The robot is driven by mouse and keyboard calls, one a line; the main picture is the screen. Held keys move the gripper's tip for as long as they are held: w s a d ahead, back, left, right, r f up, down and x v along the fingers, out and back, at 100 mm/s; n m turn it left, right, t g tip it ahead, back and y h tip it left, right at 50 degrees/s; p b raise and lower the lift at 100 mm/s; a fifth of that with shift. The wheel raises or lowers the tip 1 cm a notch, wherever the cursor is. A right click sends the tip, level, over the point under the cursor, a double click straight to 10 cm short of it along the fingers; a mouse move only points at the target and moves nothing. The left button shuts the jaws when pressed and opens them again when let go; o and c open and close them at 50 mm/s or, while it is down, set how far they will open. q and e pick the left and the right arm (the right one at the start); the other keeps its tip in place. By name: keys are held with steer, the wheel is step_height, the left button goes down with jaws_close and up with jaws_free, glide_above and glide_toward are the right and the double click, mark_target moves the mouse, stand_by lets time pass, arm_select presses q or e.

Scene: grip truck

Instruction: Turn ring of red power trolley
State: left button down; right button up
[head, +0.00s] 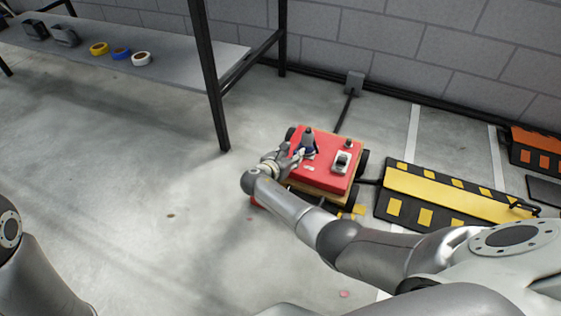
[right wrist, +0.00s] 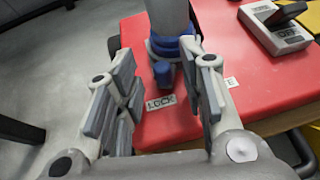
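The red power trolley (head: 322,171) stands on the floor right of centre in the head view; its red top (right wrist: 257,98) fills much of the right wrist view. A grey post rises from it with a blue ring (right wrist: 170,47) around its base. A blue tab (right wrist: 163,73) on the ring points toward a LOCK label (right wrist: 160,103). My right gripper (head: 297,154) is at the trolley's left side. In the right wrist view its fingers (right wrist: 165,78) are apart, one on each side of the tab, with visible gaps. My left gripper is out of view.
A switch box with a black lever (right wrist: 280,25) sits on the trolley top. A yellow-and-black ramp (head: 445,193) lies right of the trolley. A metal shelf (head: 180,72) with tape rolls stands at the back left. The floor at left is clear.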

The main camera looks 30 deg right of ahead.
steer(key=v, duration=1)
steer(key=shift+a+r, duration=0.15)
steer(key=shift+a, duration=0.15)
steer(key=shift+s, duration=0.1)
